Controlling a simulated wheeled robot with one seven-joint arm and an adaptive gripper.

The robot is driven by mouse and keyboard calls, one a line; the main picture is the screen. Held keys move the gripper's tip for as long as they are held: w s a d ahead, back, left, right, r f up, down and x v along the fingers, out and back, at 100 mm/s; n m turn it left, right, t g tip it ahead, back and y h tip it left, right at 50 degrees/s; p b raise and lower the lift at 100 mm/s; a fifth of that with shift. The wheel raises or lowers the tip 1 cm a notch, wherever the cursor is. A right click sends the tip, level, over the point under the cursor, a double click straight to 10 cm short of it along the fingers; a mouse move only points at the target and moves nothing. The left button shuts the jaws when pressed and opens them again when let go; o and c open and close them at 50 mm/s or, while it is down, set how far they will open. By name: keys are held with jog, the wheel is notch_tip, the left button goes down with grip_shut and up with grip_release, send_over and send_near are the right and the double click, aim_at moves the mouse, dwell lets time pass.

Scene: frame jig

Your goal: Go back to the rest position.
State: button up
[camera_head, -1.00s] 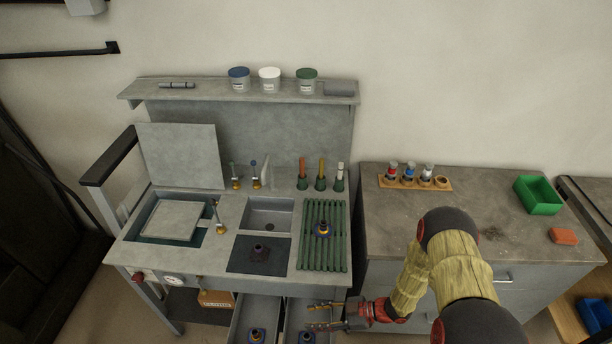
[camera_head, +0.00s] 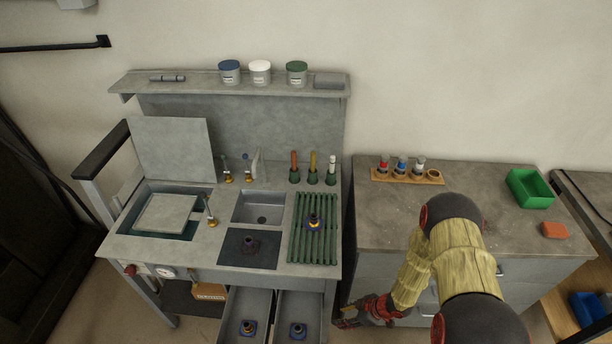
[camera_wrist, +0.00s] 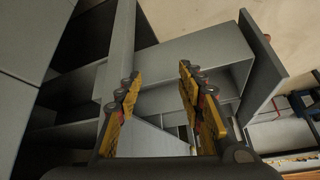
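My gripper (camera_head: 345,314) is low, at the right end of the grey workbench (camera_head: 228,258), in front of the grey side cabinet (camera_head: 345,262). In the wrist view my gripper (camera_wrist: 160,80) shows two yellow and black fingers spread apart with nothing between them. Beyond the fingers are grey panels and open compartments. My arm bends down in front of the side cabinet.
A green bin (camera_head: 530,188) and an orange block (camera_head: 554,230) lie on the cabinet top.

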jog(key=w+d+r+m+h, duration=0.3)
jog(key=d+h, duration=0.1)
jog(key=d, duration=0.5)
jog(key=s+d+r+m+g+h+b, duration=0.1)
jog(key=s+d+r+m+h, duration=0.2)
jog(key=r, duration=0.5)
jog(key=d+r+m+h+b, duration=0.1)
jog(key=d+r+m+b, duration=0.1)
jog(key=d+r, duration=0.55)
jog(key=s+a+r+m+t+b, duration=0.1)
jog(key=s+a+r, duration=0.3)
jog(key=r, duration=0.6)
jog(key=s+a+r+m+t+y+b, duration=0.1)
jog(key=s+a+r+m+t+b, duration=0.1)
jog(key=s+a+r, duration=0.3)
jog(key=s+a+r+m+t+b, duration=0.1)
jog(key=s+a+r+b, duration=0.3)
jog(key=r, duration=1)
jog(key=shift+s+a+r+m+y, duration=0.4)
jog(key=shift+s+a+m, duration=0.2)
jog(key=shift+s, duration=0.5)
